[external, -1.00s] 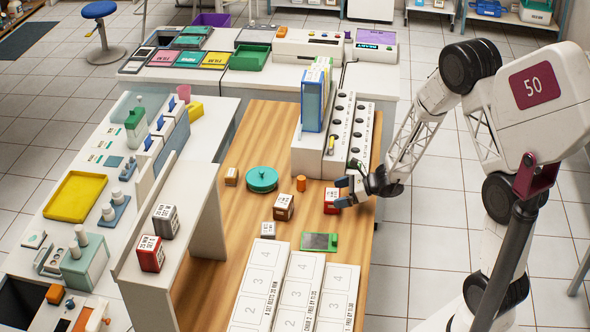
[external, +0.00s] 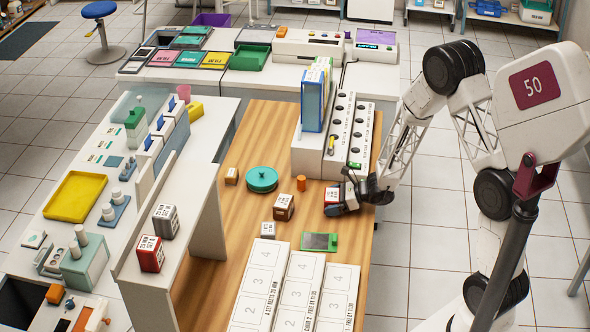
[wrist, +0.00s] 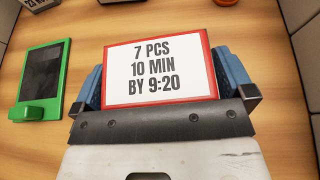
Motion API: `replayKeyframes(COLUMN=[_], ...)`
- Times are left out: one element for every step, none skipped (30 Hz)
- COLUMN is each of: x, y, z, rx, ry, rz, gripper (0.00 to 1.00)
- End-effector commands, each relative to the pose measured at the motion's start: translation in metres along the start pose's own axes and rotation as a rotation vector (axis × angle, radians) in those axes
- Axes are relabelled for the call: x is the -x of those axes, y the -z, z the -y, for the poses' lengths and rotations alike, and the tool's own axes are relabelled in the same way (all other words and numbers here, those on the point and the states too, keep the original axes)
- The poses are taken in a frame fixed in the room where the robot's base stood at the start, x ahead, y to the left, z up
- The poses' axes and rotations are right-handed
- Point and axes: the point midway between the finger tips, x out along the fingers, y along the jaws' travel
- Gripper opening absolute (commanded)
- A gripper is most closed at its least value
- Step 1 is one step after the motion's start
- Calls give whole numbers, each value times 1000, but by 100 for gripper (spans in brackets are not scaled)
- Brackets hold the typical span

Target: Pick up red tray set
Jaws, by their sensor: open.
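The red tray set (external: 331,194) is a small red box with a white label, standing on the wooden table. In the wrist view its label (wrist: 156,70) reads "7 PCS 10 MIN BY 9:20". My gripper (external: 340,204) is down at the box in the external view and partly covers it. In the wrist view my gripper (wrist: 165,88) has its blue fingers open, one on each side of the box. I cannot tell whether the fingers touch it.
A green-framed device (external: 320,241) lies in front of the box; it also shows in the wrist view (wrist: 40,82). A brown box (external: 284,207), an orange cylinder (external: 301,183) and a teal round container (external: 262,179) stand to the left. A white rack (external: 345,140) is behind.

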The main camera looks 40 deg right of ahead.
Motion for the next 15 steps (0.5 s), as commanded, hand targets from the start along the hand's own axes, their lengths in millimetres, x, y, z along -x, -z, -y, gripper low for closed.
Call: replayKeyframes(x=[0,0,0,0,0,0,0,0,0,0,0,0,0,0,0], y=[0,0,0,0,0,0,0,0,0,0,0,0,0,0,0], z=[0,0,0,0,0,0,0,0,0,0,0,0,0,0,0], rx=[0,0,0,0,0,0,0,0,0,0,0,0,0,0,0], ry=[0,0,0,0,0,0,0,0,0,0,0,0,0,0,0], rz=[0,0,0,0,0,0,0,0,0,0,0,0,0,0,0], gripper=[100,100,100,100,100,100,98,94,88,83,79,72,68,63,57])
